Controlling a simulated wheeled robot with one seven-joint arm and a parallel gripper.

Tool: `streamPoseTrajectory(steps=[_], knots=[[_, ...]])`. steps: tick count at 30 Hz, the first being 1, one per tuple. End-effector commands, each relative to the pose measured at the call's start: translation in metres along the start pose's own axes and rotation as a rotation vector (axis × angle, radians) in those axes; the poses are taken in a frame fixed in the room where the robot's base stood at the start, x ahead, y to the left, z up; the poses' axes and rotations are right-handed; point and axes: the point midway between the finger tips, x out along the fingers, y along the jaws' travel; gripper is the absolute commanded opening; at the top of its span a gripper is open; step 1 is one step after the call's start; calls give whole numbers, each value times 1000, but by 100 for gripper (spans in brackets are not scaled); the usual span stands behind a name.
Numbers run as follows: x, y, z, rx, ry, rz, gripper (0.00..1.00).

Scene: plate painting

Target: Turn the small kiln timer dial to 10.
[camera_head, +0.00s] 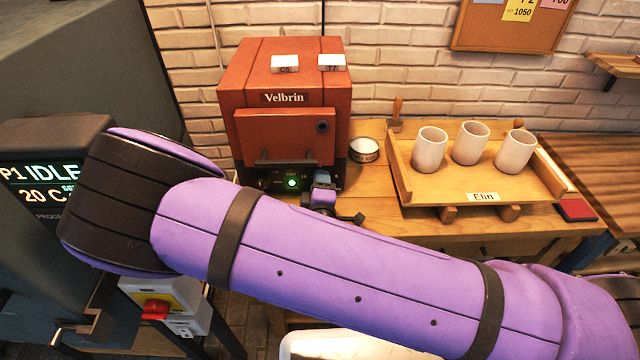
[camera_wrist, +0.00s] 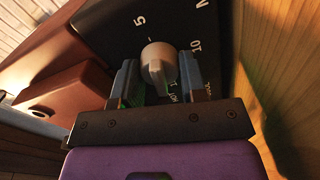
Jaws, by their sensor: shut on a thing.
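The small kiln (camera_head: 285,82) is a red-brown box marked Velbrin, at the back of the bench in the head view. A black control panel (camera_head: 265,182) with a lit green lamp runs along its lower front. In the wrist view the timer dial (camera_wrist: 158,52) is a round grey knob on the black panel. The printed 5 (camera_wrist: 139,22) and 10 (camera_wrist: 195,45) show beside it. My gripper (camera_wrist: 157,70) is shut on the dial, one finger on each side. It also shows in the head view (camera_head: 322,183), where it hides the dial. I cannot tell where the dial points.
A wooden tray (camera_head: 575,190) labelled Elin holds three pale cups to the right. A small round tin (camera_head: 364,149) stands between kiln and tray. A dark red square (camera_head: 576,210) lies at the bench's right. A grey unit (camera_head: 40,150) with a display stands left.

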Motion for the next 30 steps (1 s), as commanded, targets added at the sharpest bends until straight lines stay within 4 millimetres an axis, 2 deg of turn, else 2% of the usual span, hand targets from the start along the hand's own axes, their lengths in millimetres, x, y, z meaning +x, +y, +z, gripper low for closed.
streamPoseTrajectory(steps=[4,5,7,8,16,20,30], knots=[[-1,-1,1,-2,-2,-4,16],[-1,-1,1,-2,-2,-4,46],[-1,-1,1,-2,-1,-3,62],[-1,-1,1,-2,-1,-3,64],[-1,0,0,-1,-1,-2,64],[-10,-1,0,-1,-1,-2,64],[-71,-1,0,-1,1,-4,64]])
